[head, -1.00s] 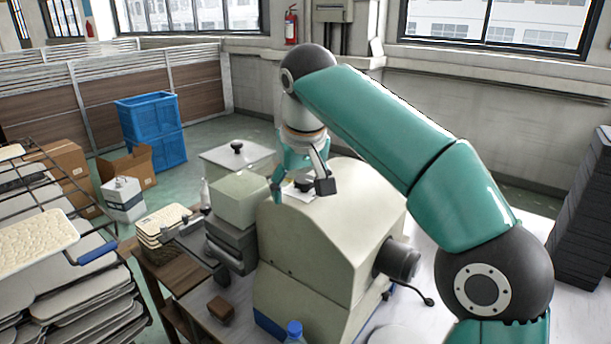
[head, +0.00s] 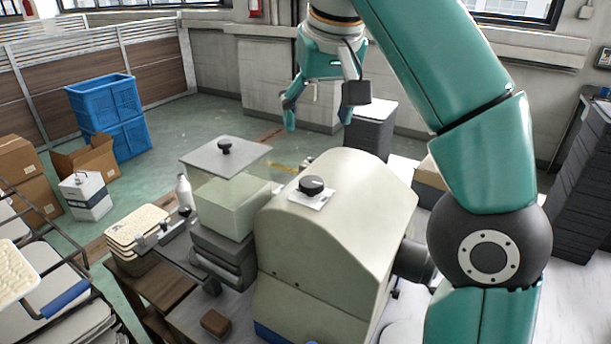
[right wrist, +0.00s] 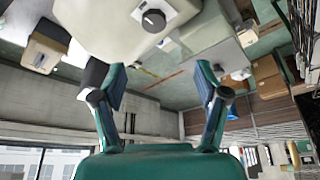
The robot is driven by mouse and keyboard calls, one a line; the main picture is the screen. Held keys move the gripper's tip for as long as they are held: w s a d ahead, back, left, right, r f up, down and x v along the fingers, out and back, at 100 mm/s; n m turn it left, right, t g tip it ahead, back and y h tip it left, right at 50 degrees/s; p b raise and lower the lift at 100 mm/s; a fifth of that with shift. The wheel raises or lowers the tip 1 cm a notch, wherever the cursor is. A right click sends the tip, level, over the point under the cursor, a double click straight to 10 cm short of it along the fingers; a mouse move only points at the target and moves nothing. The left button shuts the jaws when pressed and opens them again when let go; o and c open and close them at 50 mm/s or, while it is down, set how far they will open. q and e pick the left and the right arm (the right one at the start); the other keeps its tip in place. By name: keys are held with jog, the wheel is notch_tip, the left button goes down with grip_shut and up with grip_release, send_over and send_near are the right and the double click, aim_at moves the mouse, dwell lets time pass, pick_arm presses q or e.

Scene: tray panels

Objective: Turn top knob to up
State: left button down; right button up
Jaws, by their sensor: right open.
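The top knob (head: 311,185) is a black round dial on a small white plate on top of the cream machine (head: 335,225). It is uncovered, and I cannot tell which way it points. My right gripper (head: 322,104) is open and empty, above and behind the knob in the head view, clear of it. In the right wrist view the knob (right wrist: 153,20) shows near the top edge, beyond the spread fingers of the gripper (right wrist: 160,82). My left gripper is not in view.
A grey lidded box with a black handle (head: 224,147) and a pale green block (head: 232,205) stand left of the machine. A stack of tan trays (head: 137,229) and a brown block (head: 215,322) are near the front left. Blue crates (head: 108,110) stand on the floor behind.

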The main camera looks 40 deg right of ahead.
jog(key=b, duration=0.2)
send_near(312, 182)
jog(key=b+x, duration=0.3)
jog(key=x, duration=0.5)
jog(key=shift+f+b, duration=0.3)
jog(key=shift+b, duration=0.05)
jog(key=shift+w, duration=0.1)
